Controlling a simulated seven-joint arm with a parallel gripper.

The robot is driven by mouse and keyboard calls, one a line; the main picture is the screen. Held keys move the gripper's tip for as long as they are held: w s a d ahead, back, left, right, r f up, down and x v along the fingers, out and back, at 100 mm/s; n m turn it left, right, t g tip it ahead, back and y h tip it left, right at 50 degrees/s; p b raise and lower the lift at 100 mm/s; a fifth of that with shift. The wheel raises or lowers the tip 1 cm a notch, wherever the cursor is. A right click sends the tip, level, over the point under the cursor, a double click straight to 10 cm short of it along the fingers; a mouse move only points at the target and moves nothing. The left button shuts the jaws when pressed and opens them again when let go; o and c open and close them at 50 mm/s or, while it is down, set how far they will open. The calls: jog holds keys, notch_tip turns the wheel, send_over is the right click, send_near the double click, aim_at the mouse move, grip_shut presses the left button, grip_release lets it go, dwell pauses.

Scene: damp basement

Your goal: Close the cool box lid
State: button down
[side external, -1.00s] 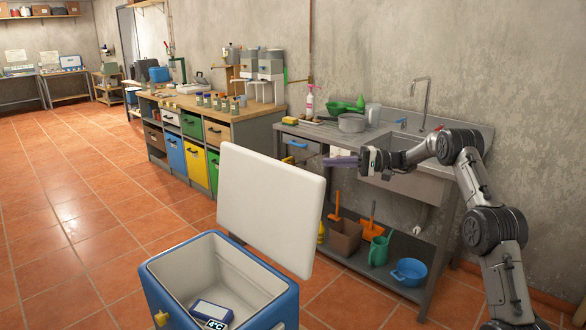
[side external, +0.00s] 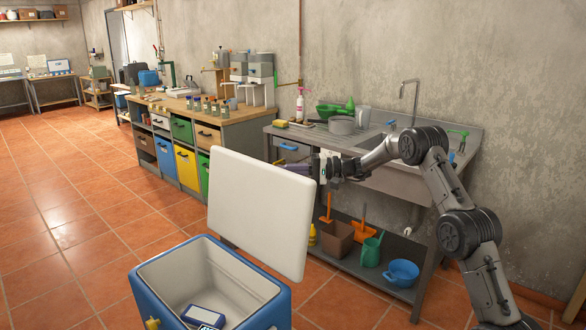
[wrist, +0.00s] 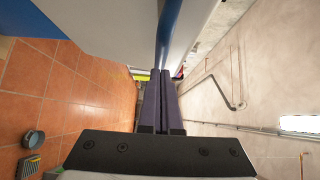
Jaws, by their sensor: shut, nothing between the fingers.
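The cool box (side external: 160,290) is blue with a pale interior and stands open on the floor at the bottom of the side view. Its white lid (side external: 258,212) stands raised at the back, leaning. My gripper (side external: 290,168) is at the lid's upper right corner, its purple fingers shut and empty, just behind the top edge. Whether they touch the lid I cannot tell. In the wrist view the shut fingers (wrist: 160,100) point at a pale surface (wrist: 90,22) with a blue strip (wrist: 168,30), probably the lid and box.
A drawer workbench (side external: 235,128) stands further left. The tiled floor at left is clear.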

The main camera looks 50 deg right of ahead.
jog(key=shift+a, duration=0.2)
jog(key=shift+a, duration=0.1)
